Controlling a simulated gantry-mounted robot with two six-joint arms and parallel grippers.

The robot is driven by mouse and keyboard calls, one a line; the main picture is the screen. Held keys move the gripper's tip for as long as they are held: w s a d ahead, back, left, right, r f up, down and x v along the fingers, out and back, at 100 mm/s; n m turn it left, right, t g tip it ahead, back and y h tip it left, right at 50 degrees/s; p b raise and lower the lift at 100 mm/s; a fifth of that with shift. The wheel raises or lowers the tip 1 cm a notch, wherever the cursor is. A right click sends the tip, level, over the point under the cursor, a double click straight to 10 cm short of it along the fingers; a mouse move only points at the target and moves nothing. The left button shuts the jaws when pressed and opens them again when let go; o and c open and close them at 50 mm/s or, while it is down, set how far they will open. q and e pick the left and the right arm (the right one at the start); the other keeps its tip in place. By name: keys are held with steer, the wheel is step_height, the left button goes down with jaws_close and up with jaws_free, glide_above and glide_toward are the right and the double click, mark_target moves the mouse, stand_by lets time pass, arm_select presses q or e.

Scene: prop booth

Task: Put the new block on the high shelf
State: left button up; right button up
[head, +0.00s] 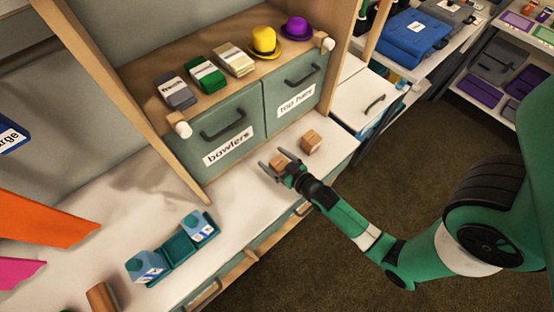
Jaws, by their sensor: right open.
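Two small wooden blocks are on the white counter below the cabinet. One block (279,161) is between the spread fingers of my right gripper (273,160); I cannot tell if a finger touches it. The other block (310,142) sits just to the right, clear of the gripper. I cannot tell which block is the new one. My right gripper is open, low over the counter. A wooden shelf (215,102) above the cabinet holds several folded cloth-like items, a yellow hat (264,42) and a purple hat (295,28). My left gripper is out of view.
Cabinet doors labelled "bowlers" (228,140) and "top hats" (293,98) stand behind the blocks. A teal tray (180,249) with two blue cartons is at the lower left. A wooden post (125,100) edges the shelf. The counter between the tray and blocks is clear.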

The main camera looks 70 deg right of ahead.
steer(key=v, duration=1.1)
steer(key=shift+p, duration=0.4)
steer(key=shift+s+a+r, duration=0.2)
steer(key=shift+s+r, duration=0.05)
steer(key=shift+s, duration=0.2)
